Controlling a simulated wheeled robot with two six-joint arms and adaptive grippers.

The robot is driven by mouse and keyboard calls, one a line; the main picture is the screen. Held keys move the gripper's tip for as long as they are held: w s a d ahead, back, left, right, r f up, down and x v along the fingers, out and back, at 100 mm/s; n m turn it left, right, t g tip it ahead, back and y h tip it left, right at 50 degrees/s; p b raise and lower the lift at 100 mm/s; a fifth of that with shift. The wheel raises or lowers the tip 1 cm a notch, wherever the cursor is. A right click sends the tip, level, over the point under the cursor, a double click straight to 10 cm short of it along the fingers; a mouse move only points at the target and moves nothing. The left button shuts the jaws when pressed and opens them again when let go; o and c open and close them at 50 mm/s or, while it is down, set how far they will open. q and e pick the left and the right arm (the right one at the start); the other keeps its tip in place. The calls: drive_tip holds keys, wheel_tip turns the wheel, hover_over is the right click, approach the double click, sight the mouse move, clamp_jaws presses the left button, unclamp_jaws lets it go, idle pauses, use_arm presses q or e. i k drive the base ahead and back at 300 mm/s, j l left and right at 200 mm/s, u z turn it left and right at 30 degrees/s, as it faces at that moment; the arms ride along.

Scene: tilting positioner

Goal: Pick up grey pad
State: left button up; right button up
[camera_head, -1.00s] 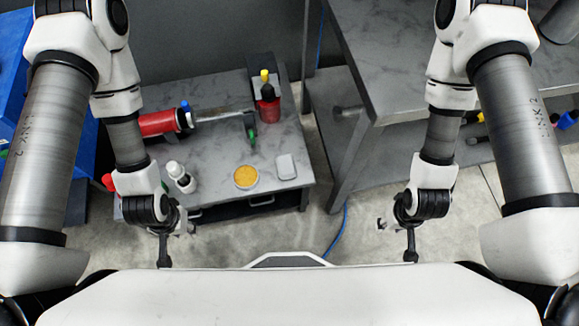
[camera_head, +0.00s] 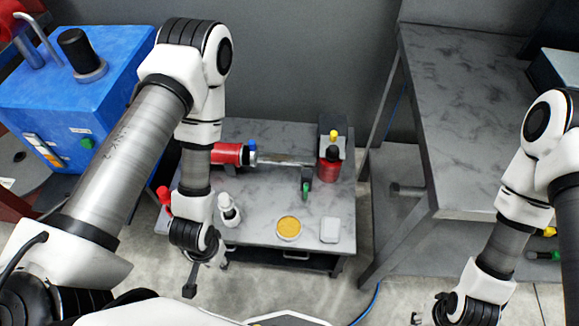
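The grey pad (camera_head: 329,230), a small light-grey rounded rectangle, lies flat near the front right of the low grey marbled table (camera_head: 262,232). My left gripper (camera_head: 207,275) hangs at the table's front left, well left of the pad and apart from it. Its fingertips look spread, with nothing between them. My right gripper (camera_head: 430,318) is at the bottom edge, right of and apart from the pad. Its fingers are partly cut off, so its opening cannot be told.
Left of the pad is a round dish with yellow contents (camera_head: 289,228). A white bottle (camera_head: 228,210), a green-tipped tool (camera_head: 306,190) and a red bottle (camera_head: 329,164) also stand or lie on the table. A taller workbench (camera_head: 460,120) rises at the right.

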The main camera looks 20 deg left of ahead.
sight(331, 226)
drive_tip(key=k+j+u, duration=0.2)
drive_tip(key=j, duration=1.2)
drive_tip(key=i, duration=0.1)
